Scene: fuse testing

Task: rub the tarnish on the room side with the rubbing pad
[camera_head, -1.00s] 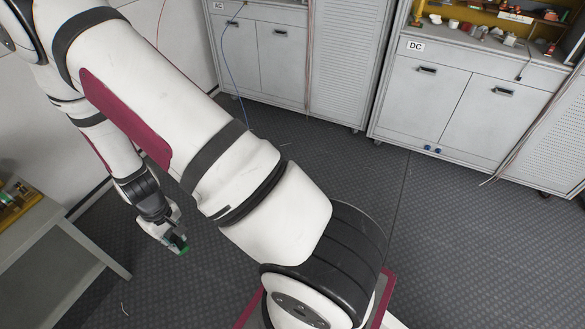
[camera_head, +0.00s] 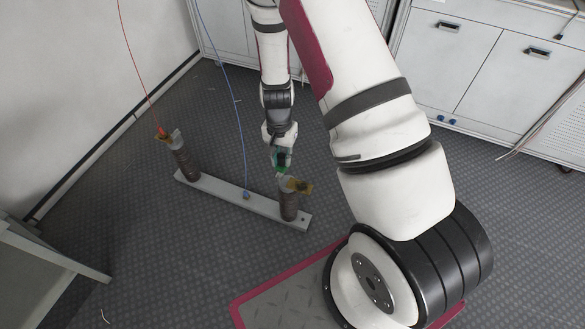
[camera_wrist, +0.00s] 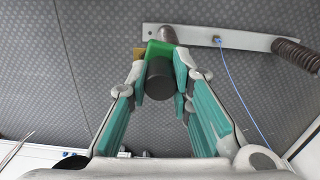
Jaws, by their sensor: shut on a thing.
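My gripper (camera_head: 281,156) is shut on the rubbing pad, a green block with a dark round handle, at the right-hand post (camera_head: 289,205) of the fuse stand. In the wrist view the handle (camera_wrist: 159,80) sits between my fingers and the green pad (camera_wrist: 160,48) is beyond the fingertips. A brownish brass contact (camera_head: 300,186) tops this post; part of it shows as a yellowish edge (camera_wrist: 139,54) beside the pad. The pad is at or very near this contact; I cannot tell whether they touch. The tarnish cannot be made out clearly, and the pad's working face is hidden.
The two ribbed posts stand on a pale base bar (camera_head: 222,196) on the dark floor. The left-hand post (camera_head: 184,158) has a similar contact and a red wire (camera_head: 135,72). A blue wire (camera_head: 238,110) meets the bar's middle. Grey cabinets (camera_head: 480,70) stand behind; a table (camera_head: 50,248) is at left.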

